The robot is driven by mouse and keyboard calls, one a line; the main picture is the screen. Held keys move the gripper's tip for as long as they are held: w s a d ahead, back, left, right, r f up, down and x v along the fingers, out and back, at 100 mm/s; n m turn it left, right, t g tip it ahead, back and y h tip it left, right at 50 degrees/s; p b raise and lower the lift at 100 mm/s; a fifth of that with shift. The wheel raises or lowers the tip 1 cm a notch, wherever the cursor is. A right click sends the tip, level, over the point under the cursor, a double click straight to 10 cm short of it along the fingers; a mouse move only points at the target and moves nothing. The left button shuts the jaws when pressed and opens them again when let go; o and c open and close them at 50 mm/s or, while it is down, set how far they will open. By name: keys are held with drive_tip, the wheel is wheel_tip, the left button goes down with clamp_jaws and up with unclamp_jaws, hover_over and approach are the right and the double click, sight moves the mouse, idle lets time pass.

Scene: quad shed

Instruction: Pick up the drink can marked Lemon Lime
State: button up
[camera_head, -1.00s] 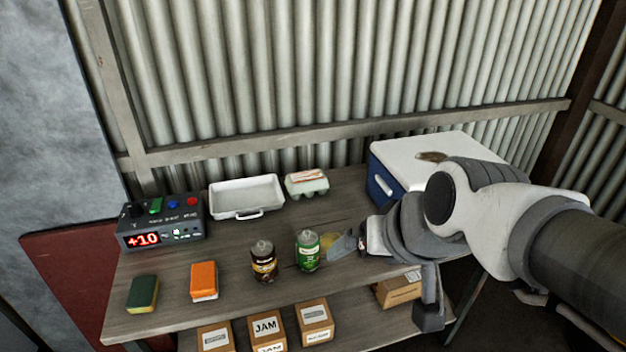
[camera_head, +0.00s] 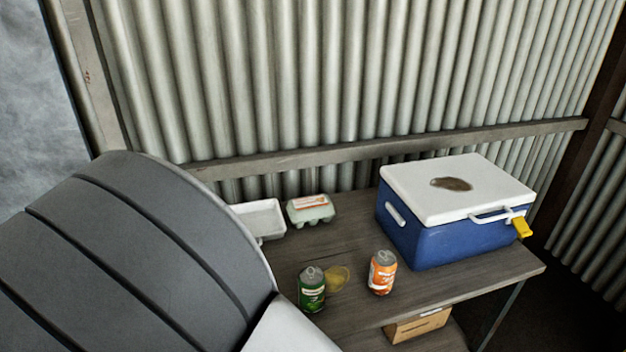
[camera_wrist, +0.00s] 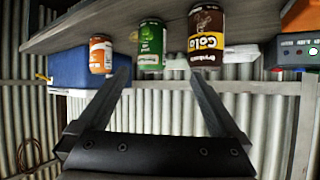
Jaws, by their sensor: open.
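The green can (camera_head: 312,292) stands upright on the wooden table in the head view; its lettering is too small to read, but green fits Lemon Lime. In the upside-down wrist view the green can (camera_wrist: 151,45) shows between an orange can and a brown cola can. My gripper (camera_wrist: 160,82) is open and empty, its two fingers pointing towards the cans, with the green can beyond the gap between the tips. No finger visibly touches a can. In the head view my gripper is hidden behind my arm.
The orange can (camera_head: 382,273) stands right of the green one; the brown can (camera_wrist: 206,35) is on its other side. A yellowish patch (camera_head: 339,278) lies beside the green can. A blue cooler (camera_head: 450,235), white tray (camera_head: 262,222) and egg carton (camera_head: 311,211) stand farther back.

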sight(311, 284)
drive_tip(key=shift+t+h, duration=0.5)
drive_tip(key=shift+t, duration=0.2)
drive_tip(key=b+x, duration=0.1)
drive_tip(key=x, duration=0.4)
drive_tip(key=b+x, duration=0.1)
drive_tip(key=x, duration=0.5)
drive_tip(key=b+x, duration=0.1)
drive_tip(key=x, duration=0.5)
drive_tip(key=shift+s+d+b, duration=0.2)
drive_tip(key=shift+d+b, duration=0.2)
drive_tip(key=c, duration=1.6)
drive_tip(key=shift+r, duration=0.15)
